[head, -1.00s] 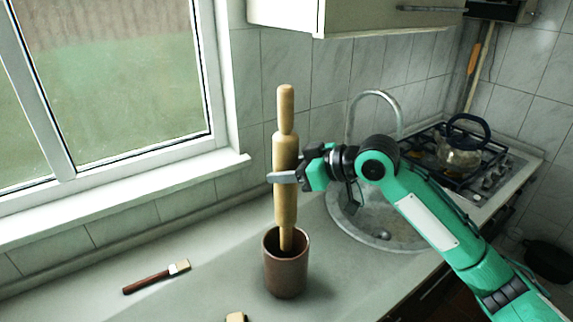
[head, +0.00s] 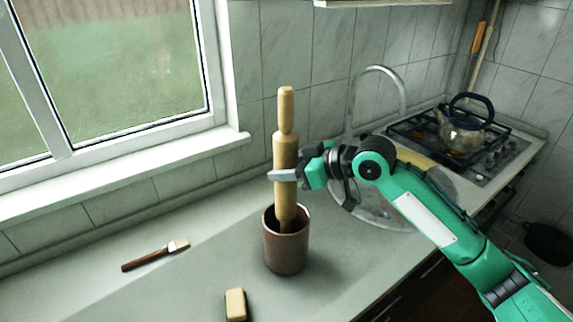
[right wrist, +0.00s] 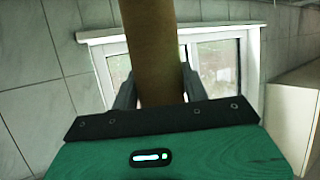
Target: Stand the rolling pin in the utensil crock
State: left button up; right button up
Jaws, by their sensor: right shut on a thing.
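The wooden rolling pin (head: 285,150) stands close to upright, its lower end inside the mouth of the brown utensil crock (head: 285,252). The crock stands upright on the counter. My right gripper (head: 285,176) is shut around the middle of the pin's thick barrel, above the crock's rim. In the right wrist view the pin (right wrist: 150,50) runs between the two fingers (right wrist: 158,90). The crock's front wall hides the pin's lower tip, so I cannot tell whether it touches the bottom. My left gripper is out of view.
A brush with a dark red handle (head: 145,260) lies left of the crock. A small wooden block-like thing (head: 236,304) lies in front of it. The sink and its tap (head: 404,95) are behind my right arm; a kettle (head: 465,125) stands on the stove.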

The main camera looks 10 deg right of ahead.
jog(key=o, duration=1.4)
jog(key=shift+c, duration=0.2)
jog(key=shift+d, duration=0.1)
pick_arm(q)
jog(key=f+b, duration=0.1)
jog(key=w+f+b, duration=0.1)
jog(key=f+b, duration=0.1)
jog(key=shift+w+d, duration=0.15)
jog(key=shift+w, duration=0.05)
pick_arm(e)
jog(key=v, duration=1.3)
jog(key=shift+s+d+r, duration=0.2)
jog(key=shift+s+r, duration=0.05)
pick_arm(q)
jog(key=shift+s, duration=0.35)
